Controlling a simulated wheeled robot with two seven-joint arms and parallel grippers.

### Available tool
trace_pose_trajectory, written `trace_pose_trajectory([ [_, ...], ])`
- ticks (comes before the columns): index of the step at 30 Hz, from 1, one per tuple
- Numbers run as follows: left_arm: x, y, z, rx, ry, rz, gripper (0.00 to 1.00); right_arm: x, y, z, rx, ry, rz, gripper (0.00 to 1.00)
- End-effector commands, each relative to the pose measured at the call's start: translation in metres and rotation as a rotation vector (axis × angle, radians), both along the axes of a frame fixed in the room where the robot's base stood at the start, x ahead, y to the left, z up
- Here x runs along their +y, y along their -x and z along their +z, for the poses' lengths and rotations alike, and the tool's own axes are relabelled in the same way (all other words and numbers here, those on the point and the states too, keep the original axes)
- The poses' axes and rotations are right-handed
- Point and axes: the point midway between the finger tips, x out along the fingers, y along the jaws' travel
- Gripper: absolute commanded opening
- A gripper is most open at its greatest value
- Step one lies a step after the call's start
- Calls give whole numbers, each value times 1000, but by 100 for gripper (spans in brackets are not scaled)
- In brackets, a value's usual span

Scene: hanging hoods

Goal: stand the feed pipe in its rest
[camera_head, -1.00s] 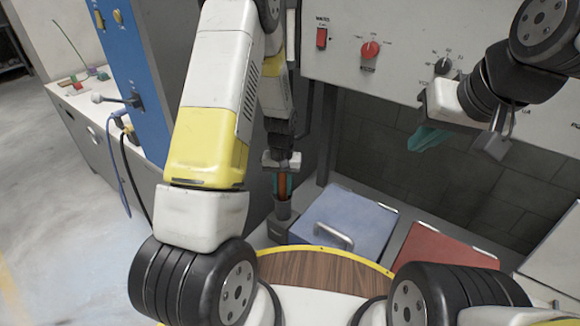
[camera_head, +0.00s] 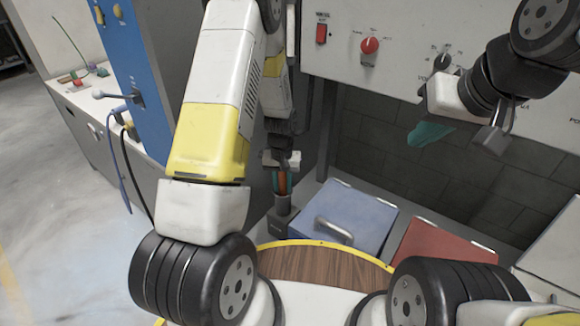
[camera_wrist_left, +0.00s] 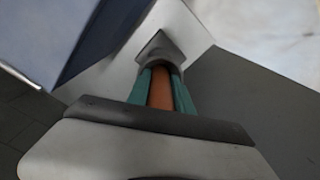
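The feed pipe, an orange-brown rod (camera_head: 282,183), is between the teal fingers of my left gripper (camera_head: 281,181), which is shut on it. In the left wrist view the pipe (camera_wrist_left: 160,88) shows between the two fingers. Its lower end meets a grey cup-like rest (camera_head: 281,213) standing near the left side of the blue box. The rest also shows in the left wrist view (camera_wrist_left: 159,48). The pipe looks upright over the rest; how deep it sits is hidden. My right gripper (camera_head: 462,137) is open and empty, up by the panel at right.
A blue box (camera_head: 365,215) with a handle and a red box (camera_head: 440,245) stand right of the rest. A white control panel (camera_head: 400,60) hangs behind. A blue post (camera_head: 135,80) stands at left.

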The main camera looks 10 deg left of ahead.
Motion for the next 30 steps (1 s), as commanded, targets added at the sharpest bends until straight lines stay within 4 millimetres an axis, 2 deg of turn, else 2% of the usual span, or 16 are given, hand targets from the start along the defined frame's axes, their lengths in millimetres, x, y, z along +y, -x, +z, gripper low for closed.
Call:
trace_pose_trajectory([
  [1, 1, 6, -11, 15, -2, 4, 52, 0, 0, 0, 0, 0, 0, 0],
  [5, 1, 6, -4, 12, -2, 5, 52, 0, 0, 0, 0, 0, 0, 0],
  [15, 0, 5, 57, -1, 0, 2, 52, 0, 0, 0, 0, 0, 0, 0],
  [19, 0, 5, 72, -3, 0, 1, 52, 0, 0, 0, 0, 0, 0, 0],
  [24, 0, 5, 80, -3, -1, 1, 52, 0, 0, 0, 0, 0, 0, 0],
  [30, 0, 5, 80, -3, -1, 1, 52, 0, 0, 0, 0, 0, 0, 0],
])
